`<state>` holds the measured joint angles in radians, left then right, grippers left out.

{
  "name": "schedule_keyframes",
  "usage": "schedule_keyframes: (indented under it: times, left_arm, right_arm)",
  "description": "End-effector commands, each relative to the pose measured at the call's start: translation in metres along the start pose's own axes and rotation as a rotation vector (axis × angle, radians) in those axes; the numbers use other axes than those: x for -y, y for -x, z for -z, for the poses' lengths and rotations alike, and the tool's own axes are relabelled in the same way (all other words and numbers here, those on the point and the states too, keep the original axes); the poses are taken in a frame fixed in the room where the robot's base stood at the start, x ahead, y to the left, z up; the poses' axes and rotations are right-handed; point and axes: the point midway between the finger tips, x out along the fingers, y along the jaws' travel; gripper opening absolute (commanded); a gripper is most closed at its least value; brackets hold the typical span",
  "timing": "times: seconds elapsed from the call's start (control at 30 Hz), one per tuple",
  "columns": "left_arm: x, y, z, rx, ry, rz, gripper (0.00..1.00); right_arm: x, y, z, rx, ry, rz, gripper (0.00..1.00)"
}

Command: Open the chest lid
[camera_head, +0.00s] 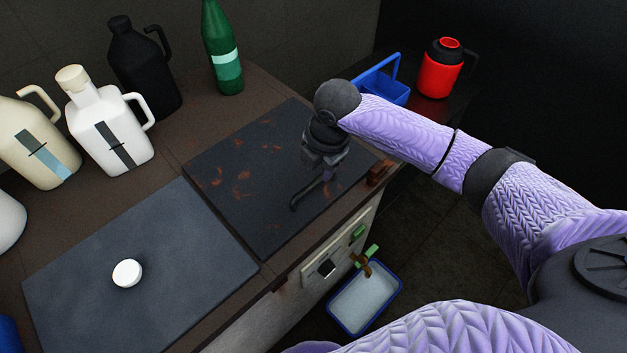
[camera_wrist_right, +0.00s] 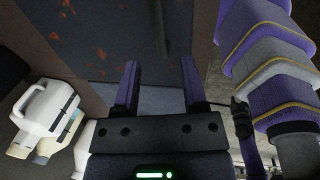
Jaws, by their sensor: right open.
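The chest top carries two flat panels in the head view. The right one is a dark lid (camera_head: 232,200) with rust-orange stains, lying flat; it also shows in the wrist view (camera_wrist_right: 95,30). A dark bar-like handle (camera_head: 308,194) shows on this lid, partly hidden by my gripper; a dark bar in the wrist view (camera_wrist_right: 158,28) looks like it. My right gripper (camera_head: 326,172) is above the lid beside the handle; contact cannot be told. In the wrist view its two fingers (camera_wrist_right: 160,88) stand apart with nothing visible between them.
A blue-grey panel (camera_head: 160,262) on the left bears a white round cap (camera_head: 127,273). White (camera_head: 112,135) and black (camera_head: 143,70) jugs and a green bottle (camera_head: 222,50) stand behind. A blue tray (camera_head: 337,318) is below the front tap. A red canister (camera_head: 440,70) stands back right.

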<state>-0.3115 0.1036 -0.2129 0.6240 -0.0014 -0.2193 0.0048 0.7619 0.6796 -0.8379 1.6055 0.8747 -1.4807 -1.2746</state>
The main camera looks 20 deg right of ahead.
Motion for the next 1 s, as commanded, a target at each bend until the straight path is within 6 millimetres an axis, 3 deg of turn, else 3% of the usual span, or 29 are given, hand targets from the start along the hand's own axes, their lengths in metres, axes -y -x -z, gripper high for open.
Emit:
schedule_keyframes:
  times: [0.03, 0.23, 0.37, 0.6, 0.63, 0.87, 0.9, 1.0]
  left_arm:
    - [0.0, -0.013, -0.005, 0.011, -0.001, 0.0, 0.59]
    - [0.01, -0.031, -0.019, 0.046, -0.005, 0.015, 0.59]
    - [0.019, -0.034, -0.027, 0.063, -0.008, 0.03, 0.59]
    - [0.02, -0.033, -0.026, 0.061, -0.006, 0.032, 0.59]
    - [0.02, -0.033, -0.026, 0.06, -0.005, 0.032, 0.59]
    - [0.019, -0.034, -0.021, 0.051, -0.004, 0.03, 0.59]
    - [0.019, -0.034, -0.02, 0.049, -0.004, 0.03, 0.59]
    - [0.019, -0.034, -0.018, 0.045, -0.005, 0.03, 0.59]
  right_arm:
    - [0.002, -0.021, 0.001, -0.004, -0.002, 0.004, 0.55]
    - [0.001, -0.062, 0.001, -0.003, -0.004, 0.001, 0.55]
    - [0.0, -0.072, 0.001, -0.001, -0.003, -0.001, 0.55]
    - [0.0, -0.072, 0.001, -0.001, -0.003, -0.003, 0.55]
    - [0.0, -0.072, 0.001, -0.001, -0.003, -0.003, 0.53]
    - [0.0, -0.072, 0.001, -0.001, -0.004, -0.003, 0.04]
    - [0.0, -0.072, 0.001, -0.001, -0.004, -0.003, 0.0]
    - [0.0, -0.072, 0.001, -0.001, -0.004, -0.003, 0.0]
